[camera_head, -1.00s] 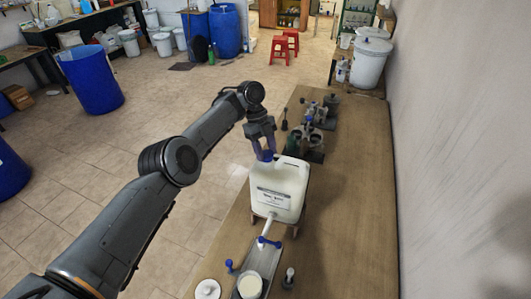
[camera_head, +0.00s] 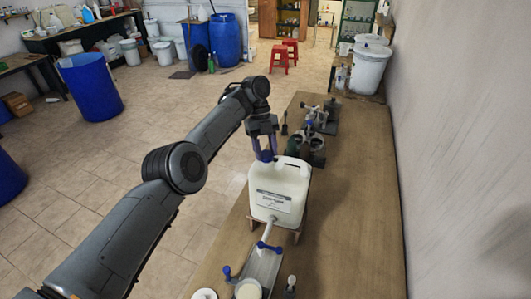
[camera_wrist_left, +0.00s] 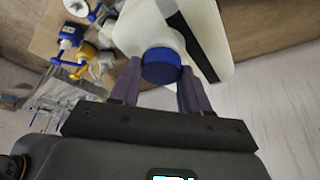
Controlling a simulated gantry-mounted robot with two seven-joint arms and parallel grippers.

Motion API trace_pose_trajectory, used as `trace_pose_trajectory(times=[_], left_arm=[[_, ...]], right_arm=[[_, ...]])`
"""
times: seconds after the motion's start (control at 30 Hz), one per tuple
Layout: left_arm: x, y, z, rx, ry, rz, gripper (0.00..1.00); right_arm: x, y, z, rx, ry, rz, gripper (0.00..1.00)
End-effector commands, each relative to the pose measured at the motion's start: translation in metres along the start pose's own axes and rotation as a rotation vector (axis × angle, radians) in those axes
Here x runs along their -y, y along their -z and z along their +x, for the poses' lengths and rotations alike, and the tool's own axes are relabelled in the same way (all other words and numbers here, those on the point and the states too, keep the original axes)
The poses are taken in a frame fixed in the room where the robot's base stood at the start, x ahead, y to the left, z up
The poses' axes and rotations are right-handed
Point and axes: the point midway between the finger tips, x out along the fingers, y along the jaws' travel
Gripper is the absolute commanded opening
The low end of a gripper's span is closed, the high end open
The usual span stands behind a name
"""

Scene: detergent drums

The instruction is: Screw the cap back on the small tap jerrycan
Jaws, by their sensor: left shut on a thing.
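The small tap jerrycan (camera_head: 280,191), a whitish canister with a label, stands upright on a low wooden stand on the bench. Its tap (camera_head: 269,246) with a blue handle points toward the near side. The blue cap (camera_wrist_left: 162,65) is at the jerrycan's neck, on the far left of its top; it shows small in the head view (camera_head: 265,156). My left gripper (camera_head: 263,151) comes from above and is shut on the cap, one finger on either side in the wrist view (camera_wrist_left: 160,88). The threads are hidden, so I cannot tell how tightly the cap sits.
A metal tray (camera_head: 263,266) and a cup (camera_head: 248,289) are under and near the tap. Small blue-topped items stand beside them. Metal fixtures (camera_head: 312,135) stand farther along the bench. A wall runs along the right; the bench's right side (camera_head: 355,210) is clear.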

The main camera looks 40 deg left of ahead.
Motion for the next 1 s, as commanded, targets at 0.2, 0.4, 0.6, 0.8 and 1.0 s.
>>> trace_pose_trajectory(times=[0.2,0.4,0.6,0.8,1.0], left_arm=[[0.0004,-0.0004,0.0020,0.001,-0.036,0.078,0.12],[0.0002,-0.0004,0.0016,-0.001,-0.041,0.094,0.12],[0.0003,-0.0003,0.0014,0.000,-0.040,0.093,0.55],[0.0004,-0.0002,0.0006,0.000,-0.039,0.093,0.61],[0.0005,0.0001,-0.0002,0.000,-0.038,0.093,0.61]], right_arm=[[0.0009,-0.0006,0.0023,0.000,0.003,0.003,0.56],[0.0018,-0.0002,0.0020,-0.001,0.006,0.007,0.56],[0.0024,0.0000,0.0018,-0.001,0.008,0.009,0.56],[0.0023,0.0001,0.0017,-0.002,0.007,0.009,0.56],[0.0019,0.0003,0.0008,-0.002,0.006,0.007,0.56]])
